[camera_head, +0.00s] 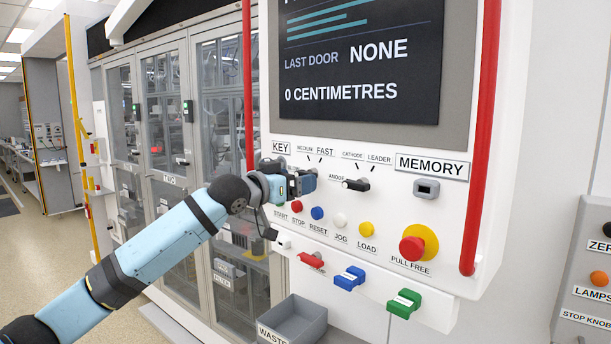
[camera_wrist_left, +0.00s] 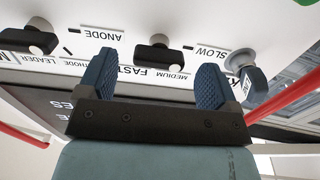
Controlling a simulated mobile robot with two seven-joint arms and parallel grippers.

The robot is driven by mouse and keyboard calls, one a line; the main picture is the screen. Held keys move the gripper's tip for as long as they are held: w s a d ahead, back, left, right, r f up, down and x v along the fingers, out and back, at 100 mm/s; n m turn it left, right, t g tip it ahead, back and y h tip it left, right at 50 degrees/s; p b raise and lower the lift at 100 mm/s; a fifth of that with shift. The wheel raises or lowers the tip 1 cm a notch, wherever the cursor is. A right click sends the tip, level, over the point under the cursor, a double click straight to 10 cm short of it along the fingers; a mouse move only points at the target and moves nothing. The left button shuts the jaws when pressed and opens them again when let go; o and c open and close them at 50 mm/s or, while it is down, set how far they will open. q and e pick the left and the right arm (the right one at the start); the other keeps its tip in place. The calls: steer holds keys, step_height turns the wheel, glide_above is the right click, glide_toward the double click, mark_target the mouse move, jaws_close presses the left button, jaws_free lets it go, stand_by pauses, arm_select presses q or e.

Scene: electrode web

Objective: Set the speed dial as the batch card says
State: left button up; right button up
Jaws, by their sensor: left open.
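The speed dial is a black knob (camera_wrist_left: 157,53) on a pale round base, with SLOW, MEDIUM and FAST printed around it. The left wrist view shows it upside down; its white mark is on the side of SLOW. My left gripper (camera_wrist_left: 155,75) is open, one blue finger either side of the dial as seen there; I cannot tell whether they reach around it. In the head view my left gripper (camera_head: 303,183) covers the dial, leaving the MEDIUM and FAST labels visible above. I see no batch card. My right gripper is out of view.
Close right is the ANODE/CATHODE/LEADER knob (camera_head: 357,184). Below are several round buttons, including a yellow one (camera_head: 366,229), and a red stop button (camera_head: 411,248). Red rails (camera_head: 484,140) flank the panel. The screen (camera_head: 360,60) reads LAST DOOR NONE, 0 CENTIMETRES. A waste bin (camera_head: 298,318) stands below.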

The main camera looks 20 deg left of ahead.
mark_target(303, 171)
arm_select(q)
steer(key=shift+x, duration=1.85)
steer(key=c, duration=0.9)
steer(key=shift+r+m+p, duration=0.2)
steer(key=shift+m+p, duration=0.5)
steer(key=shift+p, duration=0.55)
steer(key=m+p, duration=0.3)
steer(key=p, duration=0.1)
steer(key=m+p, duration=0.3)
steer(key=shift+a+r+m+p, duration=0.1)
steer(key=shift+a+m+p, duration=0.1)
steer(key=shift+m+p, duration=0.75)
steer(key=shift+m, duration=0.15)
steer(key=shift+w+m+p, duration=0.1)
steer(key=shift+m+p, duration=0.7)
steer(key=shift+m, duration=0.3)
